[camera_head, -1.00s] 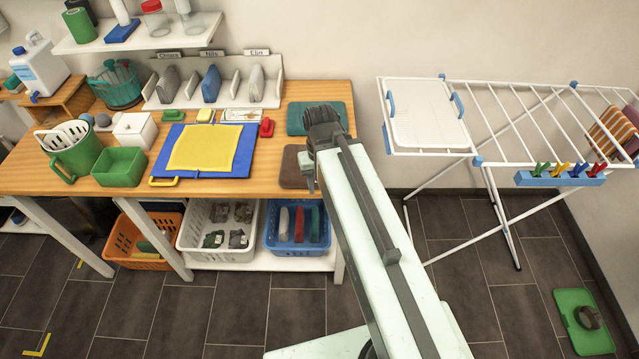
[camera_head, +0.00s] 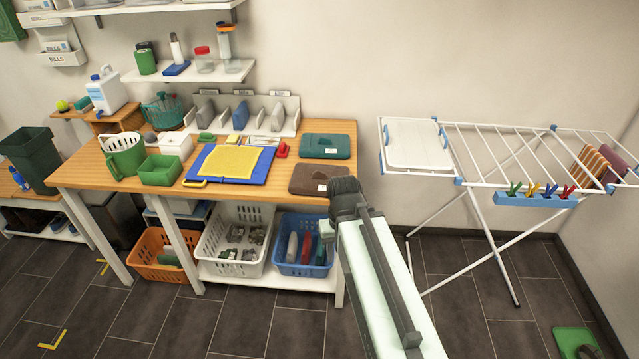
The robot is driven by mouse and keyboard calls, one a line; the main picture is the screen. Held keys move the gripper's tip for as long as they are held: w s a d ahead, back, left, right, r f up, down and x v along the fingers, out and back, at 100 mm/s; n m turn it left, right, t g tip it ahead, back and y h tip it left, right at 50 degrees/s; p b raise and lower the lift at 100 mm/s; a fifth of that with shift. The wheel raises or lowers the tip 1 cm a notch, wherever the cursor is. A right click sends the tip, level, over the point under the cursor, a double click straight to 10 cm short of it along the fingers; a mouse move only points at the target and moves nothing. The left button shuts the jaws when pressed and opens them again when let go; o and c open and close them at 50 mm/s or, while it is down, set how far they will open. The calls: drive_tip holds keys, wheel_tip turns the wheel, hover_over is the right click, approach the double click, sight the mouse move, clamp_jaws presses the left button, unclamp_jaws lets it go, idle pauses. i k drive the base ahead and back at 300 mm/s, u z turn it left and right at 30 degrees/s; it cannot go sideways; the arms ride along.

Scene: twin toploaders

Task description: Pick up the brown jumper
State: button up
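The brown jumper (camera_head: 318,180) is a flat folded brown piece with a small white label. It lies at the front right corner of the wooden table (camera_head: 110,192), just in front of a similar teal folded piece (camera_head: 326,146). My gripper (camera_head: 328,228) is at the end of my pale arm, at the lower right of the jumper in the picture, by the table's corner. Its fingers are mostly hidden behind the dark wrist, so I cannot see whether they are open. The jumper is almost fully visible and no grip on it shows.
A blue board with a yellow cloth (camera_head: 231,161) lies left of the jumper. White (camera_head: 209,244), blue (camera_head: 318,262) and orange (camera_head: 150,262) baskets sit below the table. A drying rack (camera_head: 470,181) stands to the right. Dark floor is open in front.

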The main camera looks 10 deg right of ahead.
sight(306, 178)
drive_tip(key=u, duration=0.45)
drive_tip(key=i, duration=1)
drive_tip(key=u, duration=1.2)
drive_tip(key=i, duration=1.05)
drive_tip(key=z, duration=0.1)
drive_tip(key=k, duration=0.85)
drive_tip(key=u, duration=0.15)
drive_tip(key=i, duration=0.85)
